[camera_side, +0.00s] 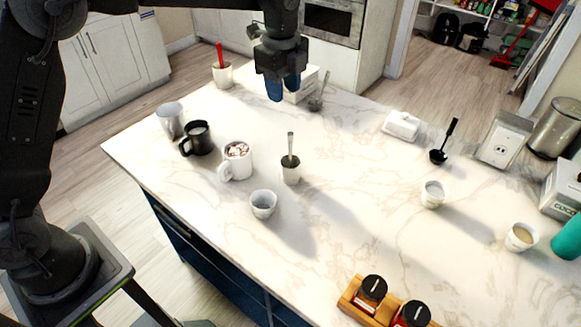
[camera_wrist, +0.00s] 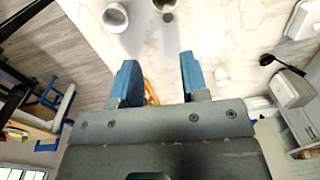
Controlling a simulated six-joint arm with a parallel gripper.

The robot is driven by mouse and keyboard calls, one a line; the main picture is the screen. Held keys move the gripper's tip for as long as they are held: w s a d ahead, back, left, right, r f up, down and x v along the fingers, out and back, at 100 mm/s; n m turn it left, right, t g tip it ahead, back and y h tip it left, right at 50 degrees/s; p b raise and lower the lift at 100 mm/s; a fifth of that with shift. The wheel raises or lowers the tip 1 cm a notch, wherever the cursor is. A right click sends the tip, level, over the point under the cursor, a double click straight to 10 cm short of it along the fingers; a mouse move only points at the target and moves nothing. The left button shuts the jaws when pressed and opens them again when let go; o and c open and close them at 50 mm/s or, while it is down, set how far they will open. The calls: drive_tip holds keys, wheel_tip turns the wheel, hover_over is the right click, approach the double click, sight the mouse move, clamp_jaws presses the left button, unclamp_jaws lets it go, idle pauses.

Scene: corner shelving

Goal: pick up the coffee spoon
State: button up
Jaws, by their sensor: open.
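A small pale cup (camera_side: 291,174) stands in the middle of the counter. A spoon (camera_side: 290,143) with a grey handle stands upright in it, its lower end hidden; it looks like the coffee spoon. Another thin-handled utensil (camera_side: 325,82) stands in a grey container (camera_side: 315,103) farther back, too small to identify. My gripper (camera_side: 284,88) hangs over the back part of the counter, above and behind the cup with the spoon. Its blue fingers (camera_wrist: 157,62) are apart in the wrist view, with nothing between them.
A white mug (camera_side: 237,160), a black mug (camera_side: 197,138) and a white bowl-like cup (camera_side: 263,204) stand nearby. A black ladle (camera_side: 440,154) and butter dish (camera_side: 401,126) lie at right. A wooden rack (camera_side: 350,298) with jars is at the front. Counter between is clear.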

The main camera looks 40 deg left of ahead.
sight(290, 156)
drive_tip(key=shift+m, duration=0.6)
drive_tip(key=f, duration=0.5)
drive_tip(key=w+f, duration=0.1)
drive_tip(key=f, duration=0.9)
drive_tip(key=shift+w+d+f, duration=0.25)
drive_tip(key=shift+d+f, duration=0.1)
drive_tip(key=shift+c, duration=0.2)
clamp_jaws()
